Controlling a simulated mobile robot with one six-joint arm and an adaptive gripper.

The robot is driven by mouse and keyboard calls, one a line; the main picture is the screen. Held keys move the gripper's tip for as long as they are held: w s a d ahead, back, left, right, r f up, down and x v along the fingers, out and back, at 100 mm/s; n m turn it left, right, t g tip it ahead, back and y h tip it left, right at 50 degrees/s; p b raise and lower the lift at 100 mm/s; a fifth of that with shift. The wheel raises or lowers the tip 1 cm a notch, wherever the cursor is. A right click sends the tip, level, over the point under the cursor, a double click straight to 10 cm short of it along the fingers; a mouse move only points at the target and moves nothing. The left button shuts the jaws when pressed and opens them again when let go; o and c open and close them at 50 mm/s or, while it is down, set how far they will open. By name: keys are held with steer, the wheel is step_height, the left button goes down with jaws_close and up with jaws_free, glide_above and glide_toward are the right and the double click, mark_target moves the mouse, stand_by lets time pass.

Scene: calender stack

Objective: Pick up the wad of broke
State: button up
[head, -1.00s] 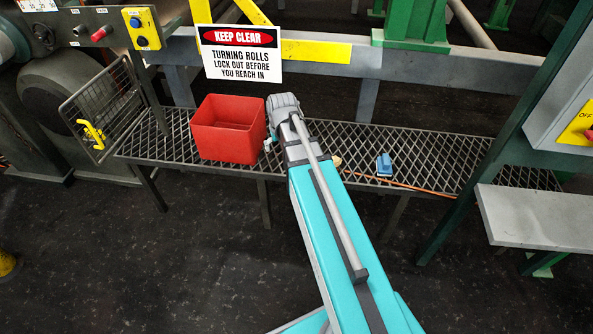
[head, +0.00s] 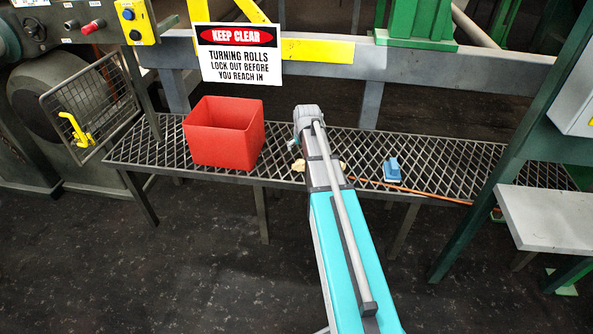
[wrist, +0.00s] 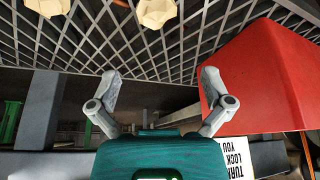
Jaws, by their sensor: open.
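Two pale cream, crumpled lumps that look like wads of broke lie on the mesh walkway. In the head view one wad (head: 299,165) shows just left of my arm's end and the other wad (head: 342,166) just right of it, both partly hidden. In the wrist view one wad (wrist: 157,12) is at the top middle and the other wad (wrist: 47,6) at the top left, both cut by the edge. My gripper (wrist: 160,75) is open and empty, its fingers apart from both wads.
A red bin (head: 225,135) stands on the mesh walkway (head: 450,155), left of my arm and close on the right in the wrist view. A blue object (head: 392,169) and an orange cord (head: 430,193) lie to the right. A warning sign (head: 238,55) hangs behind.

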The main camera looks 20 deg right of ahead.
mark_target(299, 161)
stand_by(0.3)
steer(key=b+x, duration=0.8)
steer(key=shift+w+f, duration=0.1)
steer(key=shift+f, duration=0.2)
steer(key=shift+f, duration=0.1)
stand_by(0.6)
steer(key=shift+b+x, duration=2.4)
steer(key=shift+x, duration=0.15)
steer(key=shift+d, duration=0.15)
steer(key=c, duration=0.7)
steer(key=shift+r, duration=0.25)
